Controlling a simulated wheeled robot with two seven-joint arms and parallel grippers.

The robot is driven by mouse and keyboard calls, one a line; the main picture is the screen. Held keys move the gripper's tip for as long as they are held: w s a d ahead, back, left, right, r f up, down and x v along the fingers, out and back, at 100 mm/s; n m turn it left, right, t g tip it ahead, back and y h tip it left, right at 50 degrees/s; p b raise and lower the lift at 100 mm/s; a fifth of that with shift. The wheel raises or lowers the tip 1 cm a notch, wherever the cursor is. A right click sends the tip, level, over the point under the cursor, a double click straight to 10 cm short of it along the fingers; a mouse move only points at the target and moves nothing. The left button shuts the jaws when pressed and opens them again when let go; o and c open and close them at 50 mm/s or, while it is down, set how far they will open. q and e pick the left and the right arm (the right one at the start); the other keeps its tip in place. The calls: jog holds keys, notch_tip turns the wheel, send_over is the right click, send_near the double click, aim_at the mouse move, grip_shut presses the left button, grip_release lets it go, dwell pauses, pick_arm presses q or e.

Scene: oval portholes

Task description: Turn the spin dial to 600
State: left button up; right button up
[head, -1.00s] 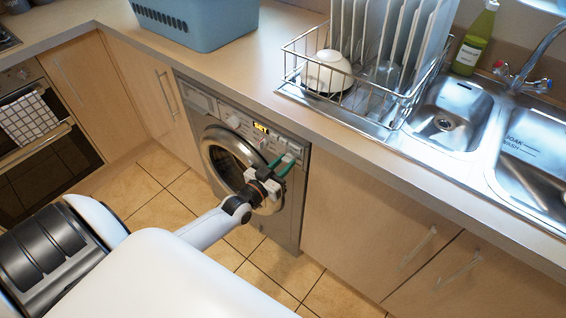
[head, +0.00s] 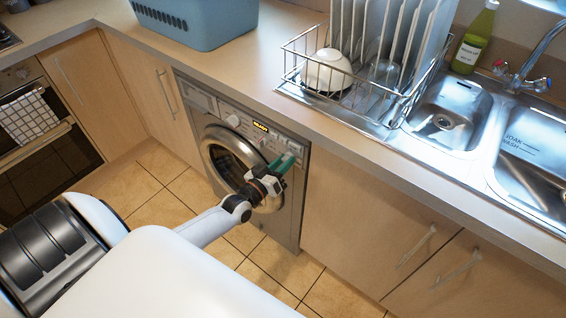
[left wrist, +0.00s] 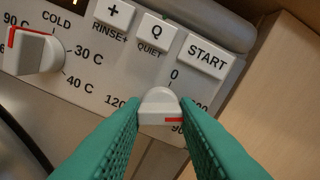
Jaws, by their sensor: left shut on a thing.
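The white spin dial (left wrist: 159,98) sits low on the washing machine's (head: 289,222) control panel. In the left wrist view, my left gripper (left wrist: 160,108) has its green fingers on both sides of the dial and is shut on it. The dial's red mark lies at its right side, just above a partly hidden label beginning with 9. A 0 shows above the dial, a label beginning 120 to its left, and a label ending in 00 to its right, partly covered. In the head view, the left gripper (head: 284,165) hides the dial. My right gripper is not in view.
The temperature dial (left wrist: 34,50) is left of the spin dial, its red mark near 90 C. The START button (left wrist: 202,58) is just above. The round door (head: 222,157) is below the panel. The worktop (head: 262,94) overhangs above the machine.

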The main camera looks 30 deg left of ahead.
pick_arm(q)
jog(key=o, duration=1)
jog(key=s+a, duration=0.1)
jog(key=s, duration=1.1)
